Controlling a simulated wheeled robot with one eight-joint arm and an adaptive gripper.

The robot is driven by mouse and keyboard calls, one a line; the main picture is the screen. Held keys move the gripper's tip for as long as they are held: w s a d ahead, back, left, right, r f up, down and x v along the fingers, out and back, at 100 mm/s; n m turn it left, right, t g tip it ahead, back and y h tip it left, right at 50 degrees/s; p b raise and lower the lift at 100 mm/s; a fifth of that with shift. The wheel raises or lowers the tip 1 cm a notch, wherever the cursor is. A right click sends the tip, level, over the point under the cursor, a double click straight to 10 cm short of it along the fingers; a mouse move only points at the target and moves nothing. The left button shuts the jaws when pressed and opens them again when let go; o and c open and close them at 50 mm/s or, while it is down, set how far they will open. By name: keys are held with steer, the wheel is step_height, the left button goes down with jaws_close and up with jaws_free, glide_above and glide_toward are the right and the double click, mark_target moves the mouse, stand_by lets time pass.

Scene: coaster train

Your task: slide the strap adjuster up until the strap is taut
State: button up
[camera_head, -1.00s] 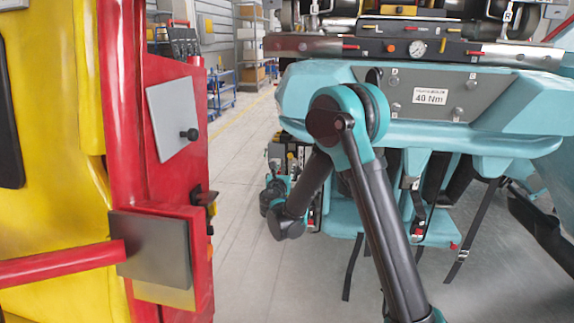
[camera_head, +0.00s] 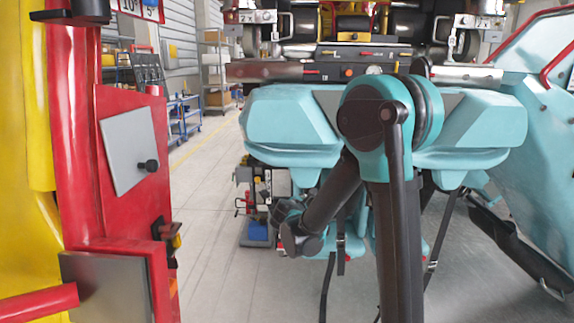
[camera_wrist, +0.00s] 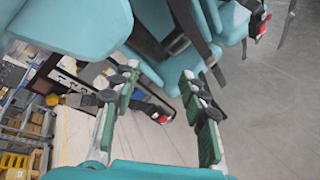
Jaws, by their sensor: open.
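My gripper (camera_wrist: 158,78) is open and empty in the wrist view, its two green-padded fingers spread apart. Beyond it are teal seats (camera_wrist: 160,68) with black straps (camera_wrist: 183,18). A dark buckle-like piece (camera_wrist: 178,45), possibly the strap adjuster, sits on a strap beyond the fingertips and appears apart from them. In the head view, black straps (camera_head: 327,285) hang below the teal seat row (camera_head: 290,125), and another hangs on the right (camera_head: 441,240). My arm covers part of the seats, and the fingers cannot be made out there.
A red and yellow structure with a grey plate (camera_head: 128,148) stands close on the left. A teal frame with red rails (camera_head: 545,110) is on the right. Grey floor (camera_head: 205,265) is open between the left structure and the seats.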

steer(key=s+d+f+m+g, duration=0.2)
steer(key=s+d+m+g, duration=0.1)
steer(key=s+d+m, duration=0.35)
steer(key=s+d+f+m+g, duration=0.2)
steer(key=s+d+f+m, duration=0.1)
steer(key=s+d+m, duration=0.4)
steer(key=s+f+m+g+y, duration=0.2)
steer(key=s+f+m, duration=0.1)
steer(key=s, duration=0.6)
steer(key=s+f+m+g+y, duration=0.1)
steer(key=s+f+m+y, duration=0.1)
steer(key=s+m, duration=0.4)
steer(key=s+f, duration=0.1)
steer(key=s, duration=0.3)
steer(key=shift+s+a+f+g, duration=0.2)
steer(key=shift+a+f+g, duration=0.15)
steer(key=shift+a+g, duration=0.05)
